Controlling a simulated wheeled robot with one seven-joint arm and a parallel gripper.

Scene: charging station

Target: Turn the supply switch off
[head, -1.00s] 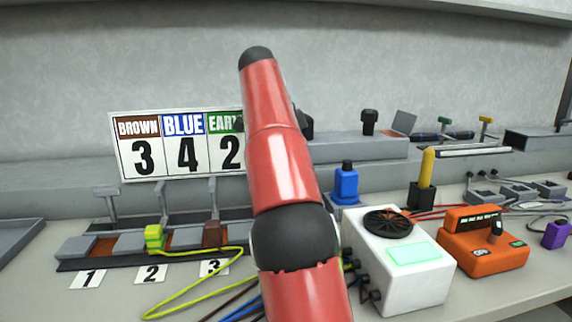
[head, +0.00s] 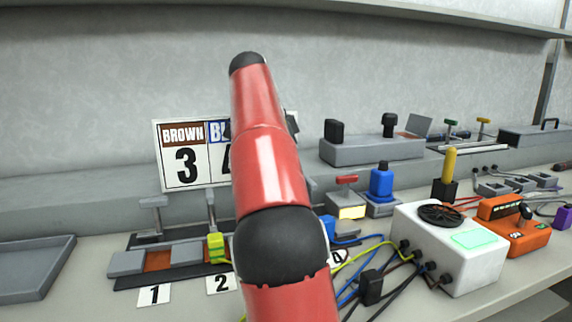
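I cannot tell for sure which part is the supply switch. An orange unit (head: 514,236) at the right carries a black lever (head: 525,212) above small labels, one seeming to read OFF. My red arm rises through the middle of the head view and hides part of the bench. My gripper itself does not show clearly, and nothing is seen touching either switch.
A white box with a fan (head: 438,268) and black-plugged cables stands right of my arm. A blue plug (head: 381,182) stands behind. A number sign (head: 183,185) and a terminal strip with a yellow-green block (head: 216,250) are partly hidden. A grey tray (head: 32,266) lies left.

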